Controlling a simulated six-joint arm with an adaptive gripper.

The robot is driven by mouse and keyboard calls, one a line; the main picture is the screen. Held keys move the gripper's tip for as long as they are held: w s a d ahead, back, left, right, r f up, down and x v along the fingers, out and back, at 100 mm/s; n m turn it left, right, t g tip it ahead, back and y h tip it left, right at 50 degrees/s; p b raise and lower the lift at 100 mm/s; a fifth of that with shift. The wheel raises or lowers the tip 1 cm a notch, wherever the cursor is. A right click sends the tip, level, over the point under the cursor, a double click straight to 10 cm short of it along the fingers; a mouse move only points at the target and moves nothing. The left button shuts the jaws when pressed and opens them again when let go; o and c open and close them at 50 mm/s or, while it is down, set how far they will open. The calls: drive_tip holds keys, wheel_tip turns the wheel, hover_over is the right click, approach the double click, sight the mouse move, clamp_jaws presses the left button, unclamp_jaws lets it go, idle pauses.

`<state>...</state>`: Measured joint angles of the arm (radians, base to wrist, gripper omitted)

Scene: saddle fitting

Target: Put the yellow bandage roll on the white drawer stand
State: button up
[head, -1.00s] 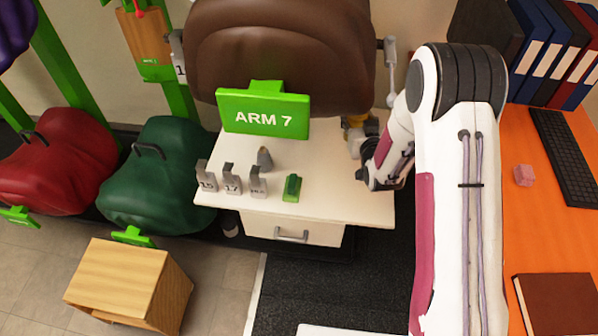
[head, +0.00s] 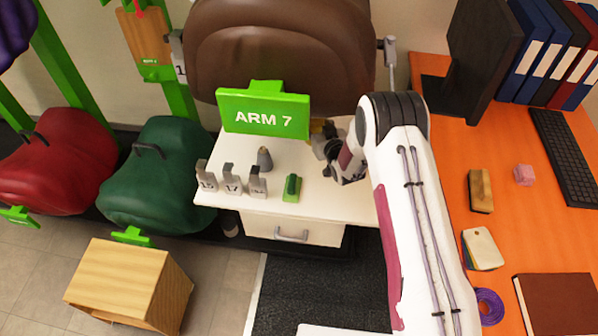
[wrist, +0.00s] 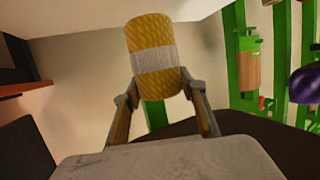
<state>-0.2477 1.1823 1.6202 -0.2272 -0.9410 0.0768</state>
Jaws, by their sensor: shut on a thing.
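The yellow bandage roll (wrist: 152,32) with a white band round its middle is held between the two fingers of my gripper (wrist: 160,90) in the wrist view. In the head view my gripper (head: 326,145) is over the back right part of the white drawer stand (head: 325,203). Only a bit of the yellow roll (head: 317,128) shows there, beside the green ARM 7 sign. The rest of it is hidden by my gripper and the sign. I cannot tell whether the roll touches the stand top.
The green ARM 7 sign (head: 263,116) and a brown saddle (head: 280,50) stand at the back. Several grey numbered pieces (head: 231,180), a grey cone (head: 265,160) and a green block (head: 292,188) occupy the stand's left and middle. The front right top is clear.

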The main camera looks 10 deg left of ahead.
drive_tip(key=shift+w+a, duration=0.1)
drive_tip(key=shift+a, duration=0.05)
drive_tip(key=shift+f, duration=0.1)
drive_tip(key=shift+f, duration=3)
drive_tip(key=shift+f, duration=1.9)
drive_tip(key=shift+f, duration=0.1)
drive_tip(key=o, duration=1.2)
drive_tip(key=shift+c, duration=0.2)
